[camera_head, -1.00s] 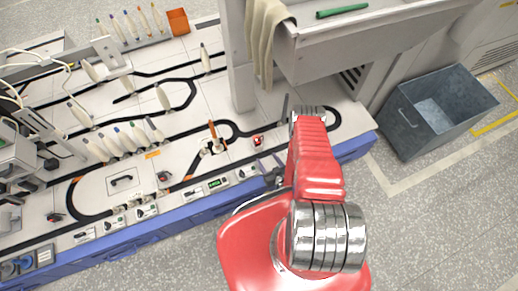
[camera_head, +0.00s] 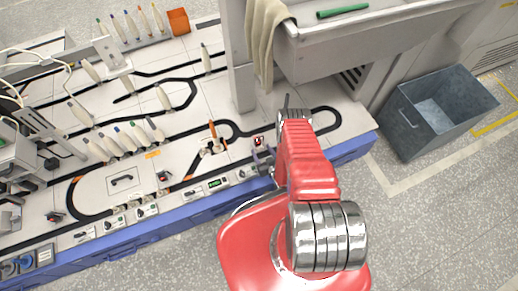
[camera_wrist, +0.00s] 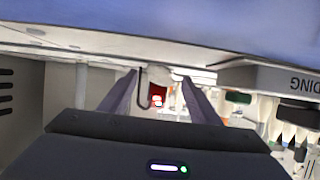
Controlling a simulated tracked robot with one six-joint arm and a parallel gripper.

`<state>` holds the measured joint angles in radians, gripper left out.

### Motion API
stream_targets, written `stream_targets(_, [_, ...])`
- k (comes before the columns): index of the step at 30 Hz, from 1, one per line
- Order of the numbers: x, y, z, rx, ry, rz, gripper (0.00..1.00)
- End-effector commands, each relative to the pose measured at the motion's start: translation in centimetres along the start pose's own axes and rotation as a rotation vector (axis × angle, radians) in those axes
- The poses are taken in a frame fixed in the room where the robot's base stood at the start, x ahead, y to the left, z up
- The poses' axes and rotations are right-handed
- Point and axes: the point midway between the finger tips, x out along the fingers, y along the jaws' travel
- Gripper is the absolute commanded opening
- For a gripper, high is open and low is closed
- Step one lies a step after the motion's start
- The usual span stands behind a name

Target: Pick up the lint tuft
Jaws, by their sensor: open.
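I cannot make out the lint tuft for sure in either view. My gripper (camera_head: 264,157) is low over the front edge of the bench, left of my red arm. In the wrist view my gripper (camera_wrist: 160,77) has its two dark fingers apart. A small pale thing (camera_wrist: 158,75) shows between the fingertips, with a red part just below it. I cannot tell what it is, and nothing is visibly clamped. In the head view a small red and black switch (camera_head: 258,141) lies just beyond the fingers.
The white bench top (camera_head: 130,183) has black tracks and several upright bobbins (camera_head: 155,130). An orange-brown spindle (camera_head: 212,130) stands left of my gripper. A grey pillar (camera_head: 240,60) and a draped cloth (camera_head: 265,40) are behind. A grey bin (camera_head: 438,110) stands on the floor at right.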

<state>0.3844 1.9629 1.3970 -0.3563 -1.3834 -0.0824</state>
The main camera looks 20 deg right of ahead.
Motion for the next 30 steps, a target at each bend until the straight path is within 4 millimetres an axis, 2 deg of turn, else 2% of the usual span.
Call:
stream_targets(6, [1.44, -0.03, 0.09, 0.0, -0.001, 0.0, 0.57])
stream_targets(22, [1.45, 0.02, 0.08, 0.0, -0.002, 0.001, 0.57])
stream_targets(30, [1.45, 0.02, 0.07, 0.0, -0.002, 0.0, 0.38])
